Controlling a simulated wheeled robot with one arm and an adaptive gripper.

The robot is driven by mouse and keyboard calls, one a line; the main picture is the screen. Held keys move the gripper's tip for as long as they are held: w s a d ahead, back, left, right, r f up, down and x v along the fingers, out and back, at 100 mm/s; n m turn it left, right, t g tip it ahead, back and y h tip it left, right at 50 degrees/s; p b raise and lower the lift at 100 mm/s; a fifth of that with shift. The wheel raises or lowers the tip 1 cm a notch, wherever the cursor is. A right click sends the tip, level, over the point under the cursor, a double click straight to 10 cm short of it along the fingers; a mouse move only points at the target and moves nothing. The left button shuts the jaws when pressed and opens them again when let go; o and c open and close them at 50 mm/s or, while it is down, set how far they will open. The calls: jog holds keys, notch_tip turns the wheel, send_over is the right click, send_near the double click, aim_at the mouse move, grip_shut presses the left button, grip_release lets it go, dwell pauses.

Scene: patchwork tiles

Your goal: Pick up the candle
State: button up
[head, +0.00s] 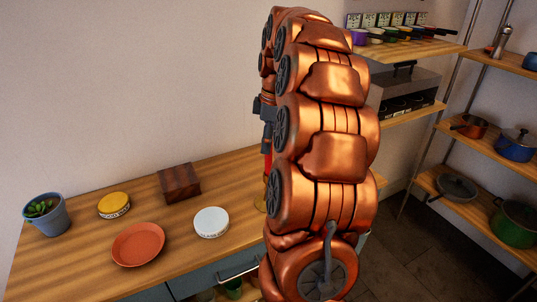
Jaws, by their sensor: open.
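A narrow red upright thing (268,165), which looks like the candle, shows at the left edge of my copper-coloured arm. A brass-coloured base (261,203) shows below it on the wooden counter. Most of both is hidden behind my arm. My gripper (267,142), dark grey and partly hidden by the arm, is open and points down just above the red thing. I cannot tell whether the fingers are around it or touching it.
On the counter (75,262) stand a plant pot (48,217), a yellow-lidded tin (114,206), a terracotta plate (138,244), a wooden block (180,183) and a white-lidded tin (211,223). Shelves with pans (457,188) and pots (514,222) stand right.

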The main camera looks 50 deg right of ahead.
jog(key=shift+c, duration=0.3)
grip_shut()
jog(key=shift+r, duration=0.2)
